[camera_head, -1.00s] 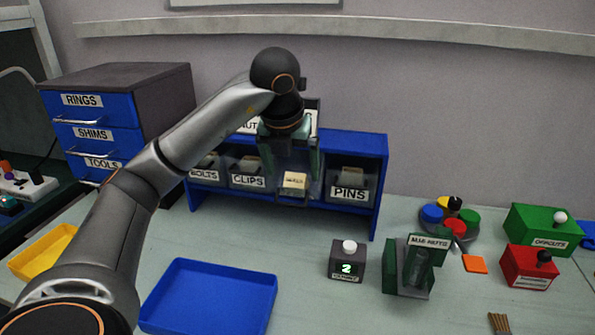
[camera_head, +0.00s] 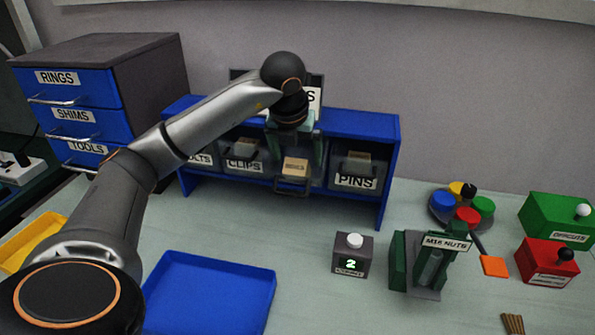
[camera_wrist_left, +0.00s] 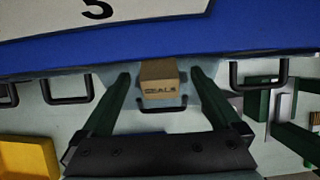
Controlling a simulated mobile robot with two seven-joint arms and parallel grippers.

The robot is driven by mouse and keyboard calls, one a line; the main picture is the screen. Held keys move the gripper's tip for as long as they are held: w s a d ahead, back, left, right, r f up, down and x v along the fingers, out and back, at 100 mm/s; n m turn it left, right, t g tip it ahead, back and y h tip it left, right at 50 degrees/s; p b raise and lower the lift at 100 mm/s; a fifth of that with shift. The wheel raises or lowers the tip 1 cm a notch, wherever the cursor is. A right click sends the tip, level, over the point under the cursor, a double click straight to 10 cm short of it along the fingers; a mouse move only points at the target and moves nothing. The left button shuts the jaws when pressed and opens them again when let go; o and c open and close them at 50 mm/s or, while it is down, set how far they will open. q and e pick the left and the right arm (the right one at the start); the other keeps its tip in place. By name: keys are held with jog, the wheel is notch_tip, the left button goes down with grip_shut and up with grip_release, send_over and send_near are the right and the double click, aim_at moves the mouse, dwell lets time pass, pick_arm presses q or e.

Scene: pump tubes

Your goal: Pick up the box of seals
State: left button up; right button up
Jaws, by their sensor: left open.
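The box of seals (camera_head: 295,168) is a small tan carton in a bin of the blue shelf, between the CLIPS and PINS bins. In the left wrist view the box (camera_wrist_left: 160,82) shows its SEALS label between my fingers. My left gripper (camera_head: 296,150) is open at the front of that bin, with a finger to each side of the box. In the left wrist view the fingers (camera_wrist_left: 160,98) stand apart from the box, with gaps on both sides. The box's lower part is hidden in the bin. My right gripper is not in view.
The blue shelf (camera_head: 360,124) holds a CLIPS bin (camera_head: 243,165) at left and a PINS bin (camera_head: 356,181) at right. A blue tray (camera_head: 210,295), a counter showing 2 (camera_head: 352,256) and a green M16 NUTS holder (camera_head: 430,265) stand in front. The bench between tray and counter is clear.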

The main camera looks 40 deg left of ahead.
aim_at(298, 167)
pick_arm(q)
jog(key=shift+x, duration=2.75)
jog(key=c, duration=1.5)
jog(key=shift+r, duration=0.15)
